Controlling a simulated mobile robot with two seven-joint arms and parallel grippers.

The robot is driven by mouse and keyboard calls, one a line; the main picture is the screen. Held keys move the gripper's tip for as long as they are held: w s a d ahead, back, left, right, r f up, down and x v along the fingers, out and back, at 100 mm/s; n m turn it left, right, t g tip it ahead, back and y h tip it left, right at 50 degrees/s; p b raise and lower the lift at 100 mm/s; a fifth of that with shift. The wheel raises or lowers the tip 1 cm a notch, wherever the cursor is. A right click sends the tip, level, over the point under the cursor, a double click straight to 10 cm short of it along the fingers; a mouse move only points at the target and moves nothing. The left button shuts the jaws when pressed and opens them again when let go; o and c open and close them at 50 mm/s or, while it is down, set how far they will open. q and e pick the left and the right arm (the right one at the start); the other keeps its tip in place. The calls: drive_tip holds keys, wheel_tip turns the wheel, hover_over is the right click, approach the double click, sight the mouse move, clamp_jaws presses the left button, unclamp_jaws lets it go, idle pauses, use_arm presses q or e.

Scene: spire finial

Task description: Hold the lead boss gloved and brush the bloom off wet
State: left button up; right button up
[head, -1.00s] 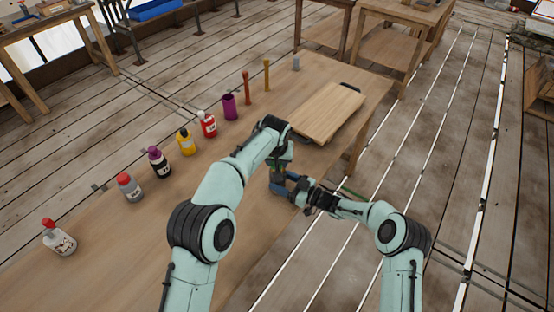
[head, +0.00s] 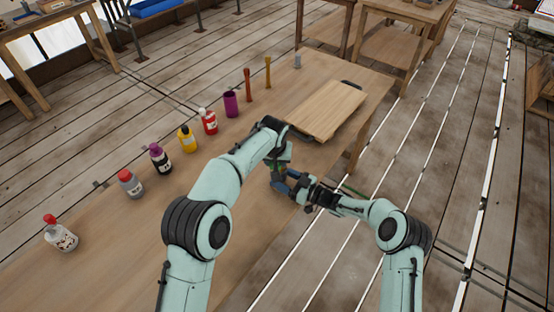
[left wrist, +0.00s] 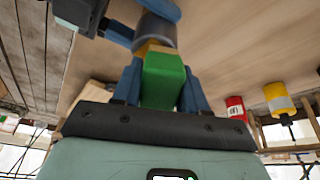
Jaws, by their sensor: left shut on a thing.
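My left gripper (left wrist: 160,85) is shut on a green block-shaped handle (left wrist: 163,80), with one blue finger on each side. A narrow yellow-brown part shows beyond the handle, against a dark grey cylinder (left wrist: 157,30) that looks like the lead boss. I cannot tell whether they touch. Blue fingers of my right gripper (head: 285,186) flank the cylinder. Whether they are closed on it is unclear. In the head view both grippers meet over the table's near edge, and my left gripper (head: 278,170) largely hides the handle and cylinder.
Along the table's (head: 130,250) far side stand several bottles, including a red one (head: 208,121) and a yellow one (head: 187,139), and a purple cup (head: 231,103). A wooden board (head: 326,110) lies toward the far right end.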

use_arm(q)
drive_tip(key=shift+w+d+f, duration=0.1)
drive_tip(key=shift+w+d, duration=0.6)
drive_tip(key=shift+s+a, duration=0.75)
drive_tip(key=shift+s, duration=0.05)
drive_tip(key=shift+w+d, duration=0.75)
drive_tip(key=shift+w, duration=0.05)
idle(0.4)
drive_tip(key=shift+s+a, duration=0.75)
drive_tip(key=shift+s, duration=0.05)
drive_tip(key=shift+w+d, duration=0.1)
drive_tip(key=shift+w+d+f, duration=0.1)
drive_tip(key=shift+w+d, duration=0.2)
